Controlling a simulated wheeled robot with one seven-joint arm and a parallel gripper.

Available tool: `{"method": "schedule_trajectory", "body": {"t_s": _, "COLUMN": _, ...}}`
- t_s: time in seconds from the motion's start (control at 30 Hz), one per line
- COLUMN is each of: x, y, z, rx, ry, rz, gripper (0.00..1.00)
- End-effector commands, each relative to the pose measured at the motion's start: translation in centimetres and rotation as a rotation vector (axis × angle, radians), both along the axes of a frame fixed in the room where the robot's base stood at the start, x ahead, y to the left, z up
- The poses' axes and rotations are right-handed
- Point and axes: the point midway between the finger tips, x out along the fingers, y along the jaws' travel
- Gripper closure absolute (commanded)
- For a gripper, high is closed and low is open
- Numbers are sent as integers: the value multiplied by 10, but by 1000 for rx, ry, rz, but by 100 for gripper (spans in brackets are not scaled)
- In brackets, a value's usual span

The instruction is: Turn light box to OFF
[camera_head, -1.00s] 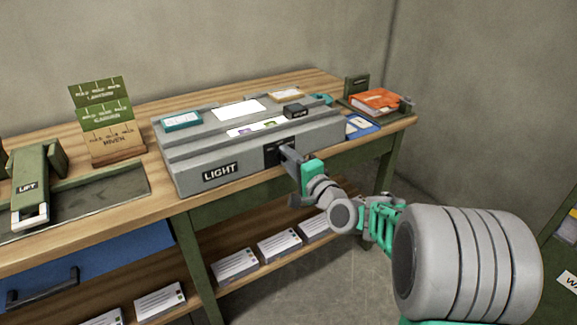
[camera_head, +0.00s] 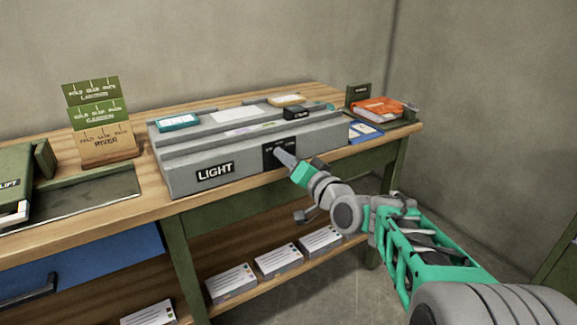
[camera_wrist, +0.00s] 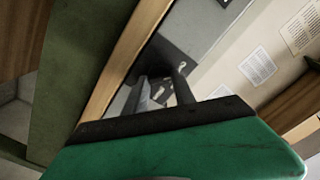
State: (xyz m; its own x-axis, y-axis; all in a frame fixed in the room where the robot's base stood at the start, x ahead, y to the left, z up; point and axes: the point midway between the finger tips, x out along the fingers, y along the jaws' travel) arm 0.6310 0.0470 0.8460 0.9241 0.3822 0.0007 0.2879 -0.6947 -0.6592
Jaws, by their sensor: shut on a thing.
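The grey light box (camera_head: 255,160) with a "LIGHT" label (camera_head: 215,172) sits on the wooden bench. The panels on its top (camera_head: 236,114) look dull grey-white. A black switch plate (camera_head: 300,141) is on its front face; its lettering is too small to read. My gripper (camera_head: 284,157) is at this plate, its fingers reaching to the switch. In the wrist view my gripper (camera_wrist: 163,88) is shut around a small part at the plate, which I take to be the switch knob. The knob is mostly hidden by the fingers, so its setting cannot be told.
Green and wooden cards (camera_head: 103,140) stand at the left. An orange book (camera_head: 377,109) and a blue card (camera_head: 365,132) lie at the right end of the bench. White boxes (camera_head: 278,261) line the lower shelf. A blue drawer (camera_head: 80,268) is below left.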

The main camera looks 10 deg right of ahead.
Motion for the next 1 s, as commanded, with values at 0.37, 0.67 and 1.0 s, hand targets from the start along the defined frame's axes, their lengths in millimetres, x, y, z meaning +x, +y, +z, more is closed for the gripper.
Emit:
{"method": "schedule_trajectory", "body": {"t_s": 0.37, "x": 0, "y": 0, "z": -1, "rx": -36, "ry": -11, "rz": 0, "gripper": 100}}
{"method": "schedule_trajectory", "body": {"t_s": 0.67, "x": 0, "y": 0, "z": -1, "rx": -35, "ry": -12, "rz": 1, "gripper": 62}}
{"method": "schedule_trajectory", "body": {"t_s": 1.0, "x": 0, "y": 0, "z": 0, "rx": -35, "ry": -13, "rz": 0, "gripper": 47}}
